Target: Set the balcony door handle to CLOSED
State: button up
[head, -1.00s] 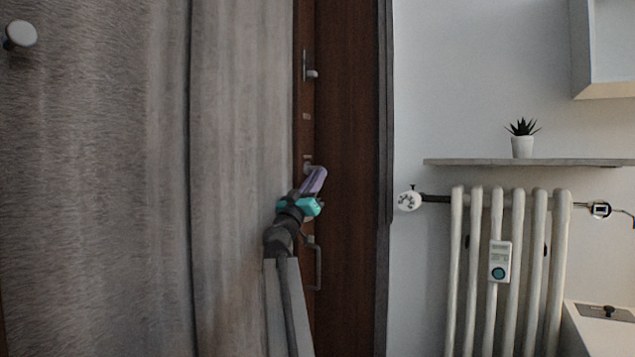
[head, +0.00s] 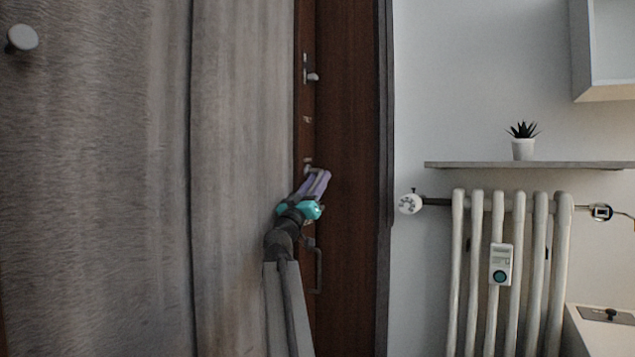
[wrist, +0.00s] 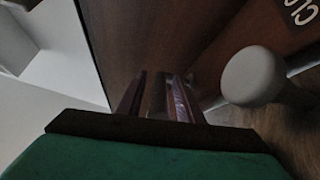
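The balcony door's dark brown wood fills the middle of the head view. A small grey handle (head: 308,168) on it sits just above my gripper (head: 318,183), partly hidden by its purple fingers. In the wrist view a rounded grey handle end (wrist: 254,76) is close, to the right of my gripper (wrist: 155,92) and apart from it. Part of a label (wrist: 300,12) reading "CLO" shows at the upper right corner. My fingers look a little apart, with nothing seen between them. The handle's mounting is mostly out of the wrist view.
Another small handle (head: 312,76) is higher on the door, and a long pull handle (head: 318,268) is lower, beside my arm. A grey curtain (head: 100,180) covers the left. A radiator (head: 495,270), shelf (head: 460,164) and potted plant (head: 523,148) are to the right.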

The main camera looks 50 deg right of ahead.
jog(key=shift+p+v, duration=0.3)
jog(key=shift+v, duration=0.8)
jog(key=p+v, duration=0.2)
jog(key=v, duration=0.9)
jog(key=shift+a, duration=0.2)
